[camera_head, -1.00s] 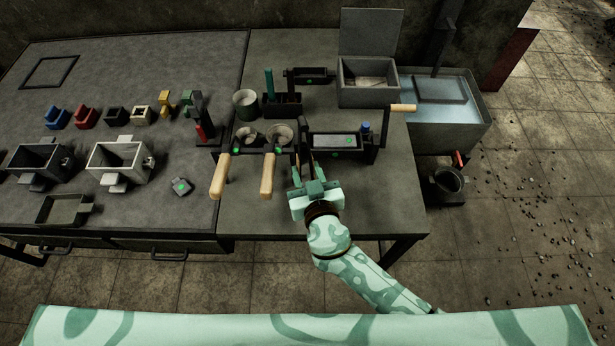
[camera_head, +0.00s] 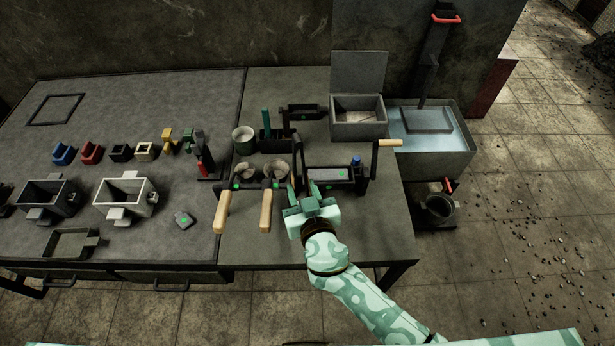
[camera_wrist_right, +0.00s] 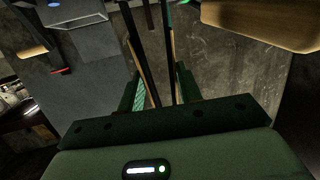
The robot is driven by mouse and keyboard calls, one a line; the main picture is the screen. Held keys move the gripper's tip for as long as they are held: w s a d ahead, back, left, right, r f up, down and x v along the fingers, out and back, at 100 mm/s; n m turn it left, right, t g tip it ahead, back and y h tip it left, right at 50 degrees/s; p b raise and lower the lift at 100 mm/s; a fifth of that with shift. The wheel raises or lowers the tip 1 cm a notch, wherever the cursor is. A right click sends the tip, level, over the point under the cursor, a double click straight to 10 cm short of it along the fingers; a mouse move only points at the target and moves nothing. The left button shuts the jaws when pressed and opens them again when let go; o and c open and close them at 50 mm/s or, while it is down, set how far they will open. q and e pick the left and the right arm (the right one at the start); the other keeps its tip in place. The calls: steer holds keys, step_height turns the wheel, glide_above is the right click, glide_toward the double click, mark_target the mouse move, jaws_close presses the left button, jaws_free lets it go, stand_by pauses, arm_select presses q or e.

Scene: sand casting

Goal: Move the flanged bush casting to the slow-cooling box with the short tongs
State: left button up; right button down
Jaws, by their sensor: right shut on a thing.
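My right gripper (camera_head: 308,195) is shut on the dark bars of a tool, seemingly the short tongs, at the bench's front right. In the right wrist view, the dark bars (camera_wrist_right: 150,55) run between the fingers (camera_wrist_right: 160,88); their far ends are not clear. The slow-cooling box (camera_head: 357,132) seems to be the grey box at the back right, its lid (camera_head: 358,70) standing open, with pale material inside. I cannot pick out the flanged bush casting with certainty. My left gripper is not in view.
Two wooden-handled ladles (camera_head: 266,211) rest on a rack left of my gripper. A dark stand with a grey tray (camera_head: 330,175) is just beyond it, with a wooden-gripped handle (camera_head: 390,143) at right. A water tank (camera_head: 455,150) stands right of the bench.

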steer(key=s+d+r+m+h, duration=0.1)
steer(key=s+d+r, duration=0.4)
steer(key=d, duration=0.5)
steer(key=s+d+r+m+h, duration=0.1)
steer(key=s+d+r+h, duration=0.1)
steer(key=s+d+r, duration=0.4)
steer(key=d+r, duration=0.3)
steer(key=d, duration=0.1)
steer(key=shift+s+d+r+m+t+h, duration=0.3)
steer(key=shift+r+h, duration=0.1)
